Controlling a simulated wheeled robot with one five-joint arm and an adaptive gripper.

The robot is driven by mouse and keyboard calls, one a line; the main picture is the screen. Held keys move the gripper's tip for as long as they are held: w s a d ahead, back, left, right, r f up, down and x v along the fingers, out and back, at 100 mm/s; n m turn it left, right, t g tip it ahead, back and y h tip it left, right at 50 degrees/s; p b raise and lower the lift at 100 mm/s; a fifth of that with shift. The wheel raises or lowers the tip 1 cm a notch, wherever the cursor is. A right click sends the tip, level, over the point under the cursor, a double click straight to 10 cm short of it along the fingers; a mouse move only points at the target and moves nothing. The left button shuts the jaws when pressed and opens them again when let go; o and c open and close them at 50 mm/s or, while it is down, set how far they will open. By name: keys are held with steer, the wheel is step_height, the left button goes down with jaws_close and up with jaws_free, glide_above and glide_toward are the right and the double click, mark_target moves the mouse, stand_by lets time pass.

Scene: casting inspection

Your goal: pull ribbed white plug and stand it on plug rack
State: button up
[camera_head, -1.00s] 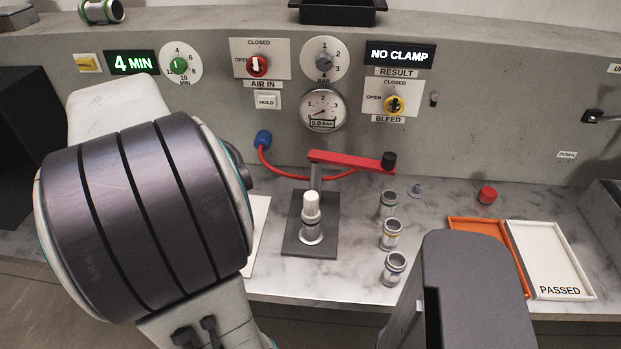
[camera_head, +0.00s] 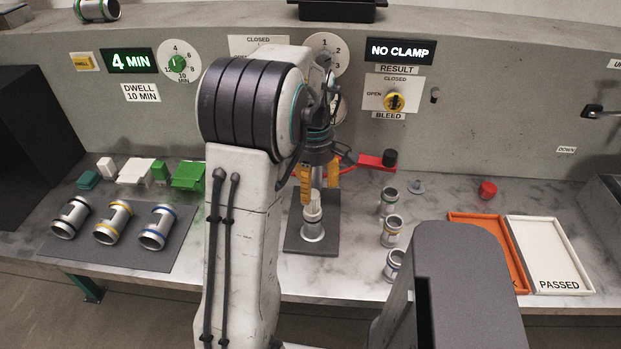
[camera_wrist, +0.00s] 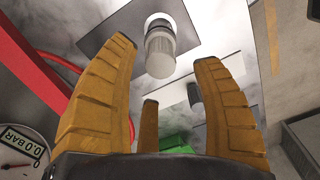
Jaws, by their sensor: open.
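The ribbed white plug (camera_head: 313,207) sits upright in the top of a silver casting (camera_head: 313,230) on a dark base plate (camera_head: 297,243). In the wrist view the plug (camera_wrist: 160,52) shows beyond my fingers. My gripper (camera_head: 319,192) is open, with its yellow fingers pointing down just above and around the plug's top. In the wrist view my gripper (camera_wrist: 163,60) has nothing between its fingers, and the plug looks apart from them. I cannot tell which thing is the plug rack.
A red clamp arm (camera_head: 373,160) is close behind the casting. Several castings stand to its right and lie on a grey mat (camera_head: 180,262) at left. An orange tray (camera_head: 462,217) and a white PASSED tray (camera_head: 590,275) are at right.

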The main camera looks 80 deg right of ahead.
mark_target(313, 194)
steer(key=shift+f, duration=3)
jaws_close()
